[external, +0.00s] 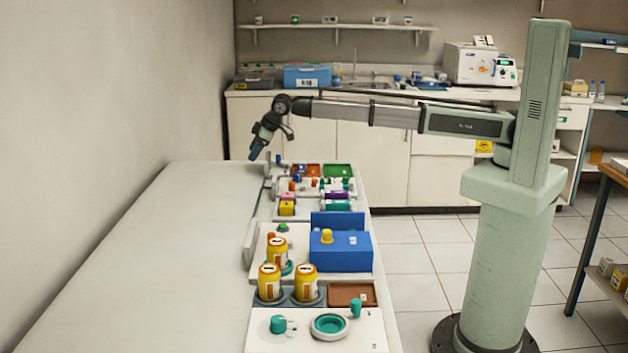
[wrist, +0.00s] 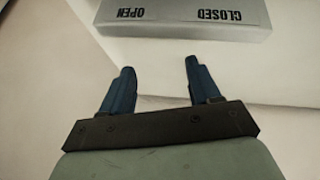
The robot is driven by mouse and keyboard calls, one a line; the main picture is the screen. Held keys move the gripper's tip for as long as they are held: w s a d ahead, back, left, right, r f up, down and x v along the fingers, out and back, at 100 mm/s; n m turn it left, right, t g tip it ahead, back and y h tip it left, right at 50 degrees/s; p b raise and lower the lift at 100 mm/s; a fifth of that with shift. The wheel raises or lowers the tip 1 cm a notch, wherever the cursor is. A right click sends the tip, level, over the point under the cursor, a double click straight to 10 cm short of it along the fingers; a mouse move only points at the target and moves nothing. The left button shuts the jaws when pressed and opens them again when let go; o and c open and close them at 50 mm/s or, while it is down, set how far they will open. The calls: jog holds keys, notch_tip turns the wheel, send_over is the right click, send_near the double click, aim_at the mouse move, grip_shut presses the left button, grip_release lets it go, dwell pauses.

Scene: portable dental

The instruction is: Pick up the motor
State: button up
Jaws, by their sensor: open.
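My gripper (external: 254,153) is at the end of the outstretched arm, above the far end of the long white table (external: 190,250). In the wrist view its two blue fingers (wrist: 159,68) are spread, with nothing between them. No motor can be told for certain in either view. Several small parts too small to identify lie in the far trays (external: 312,184). A small teal part (external: 278,324) lies on the near white board, left of a teal ring (external: 330,325). The wrist view shows no loose part near the fingers.
A grey block (wrist: 185,22) marked OPEN and CLOSED lies ahead of the fingers. Yellow cans (external: 269,283) stand in a dark holder near a blue box (external: 341,252) with a yellow knob. A brown tray (external: 352,294) lies beside them. The table's left side is clear.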

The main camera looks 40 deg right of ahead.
jog(key=s+a+r+g, duration=0.1)
jog(key=s+a+r, duration=0.3)
jog(key=s, duration=0.9)
jog(key=s+a+r+g+h, duration=0.1)
jog(key=s+a+r+g, duration=0.1)
jog(key=s+a, duration=0.75)
jog(key=s+a+r+g, duration=0.15)
jog(key=s+r, duration=0.25)
jog(key=s, duration=1.2)
jog(key=m+h, duration=0.2)
send_over(337, 202)
jog(key=d, duration=0.1)
jog(key=shift+g, duration=0.45)
notch_tip(337, 202, down, 7)
jog(key=shift+w+r, duration=0.1)
jog(key=shift+a+f, duration=0.2)
jog(key=shift+f, duration=1.1)
jog(key=shift+a+f, duration=0.2)
jog(key=shift+f, duration=1.1)
grip_shut()
